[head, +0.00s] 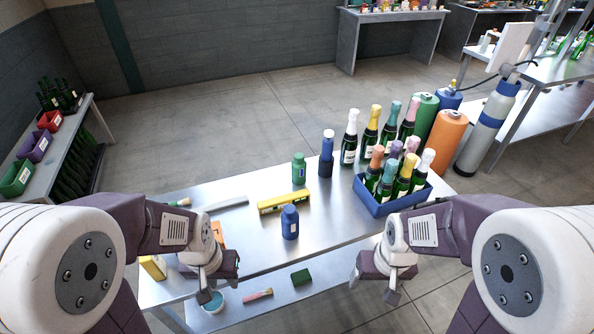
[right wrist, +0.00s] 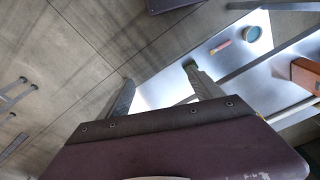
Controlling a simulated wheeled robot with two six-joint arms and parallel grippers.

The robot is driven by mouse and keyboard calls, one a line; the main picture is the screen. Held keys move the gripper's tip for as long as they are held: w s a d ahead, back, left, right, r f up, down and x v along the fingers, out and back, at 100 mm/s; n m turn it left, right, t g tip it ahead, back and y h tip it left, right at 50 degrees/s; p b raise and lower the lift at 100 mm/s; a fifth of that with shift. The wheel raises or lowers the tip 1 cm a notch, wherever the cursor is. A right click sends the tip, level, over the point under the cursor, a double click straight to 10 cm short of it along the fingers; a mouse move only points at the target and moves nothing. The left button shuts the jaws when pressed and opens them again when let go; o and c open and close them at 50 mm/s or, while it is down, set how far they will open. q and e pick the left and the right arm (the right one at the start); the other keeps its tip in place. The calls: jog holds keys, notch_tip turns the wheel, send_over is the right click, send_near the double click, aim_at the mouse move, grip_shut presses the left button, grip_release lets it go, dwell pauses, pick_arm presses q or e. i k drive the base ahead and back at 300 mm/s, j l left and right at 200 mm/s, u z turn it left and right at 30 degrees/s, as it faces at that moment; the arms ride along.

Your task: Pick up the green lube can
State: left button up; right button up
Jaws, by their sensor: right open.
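The green can (head: 299,170) stands upright on the metal table (head: 245,218), left of a tall blue-and-black canister (head: 326,155) and behind a yellow box (head: 283,202). My right gripper (head: 372,288) is open and empty off the table's front right edge, well apart from the can. Its spread fingers also show in the right wrist view (right wrist: 162,92), where the can is not visible. My left gripper (head: 206,288) hangs at the table's front left, apart from the can. Its finger gap is hidden.
A blue bottle (head: 290,222) stands in front of the yellow box. A blue crate (head: 388,207) of capped bottles stands at the right, with more bottles behind. A lower shelf holds a green block (head: 301,277) and brush (head: 258,295). The tabletop between the blue bottle and crate is clear.

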aim_at(299, 163)
jog(key=i+l+u, duration=0.2)
jog(key=u, duration=0.2)
jog(key=i+l+u, duration=0.2)
jog(key=u, duration=0.2)
jog(key=i+l+u, duration=0.1)
jog(key=l+u, duration=0.3)
jog(key=i+l+u, duration=0.1)
jog(key=l+u, duration=0.6)
jog(key=u, duration=0.15)
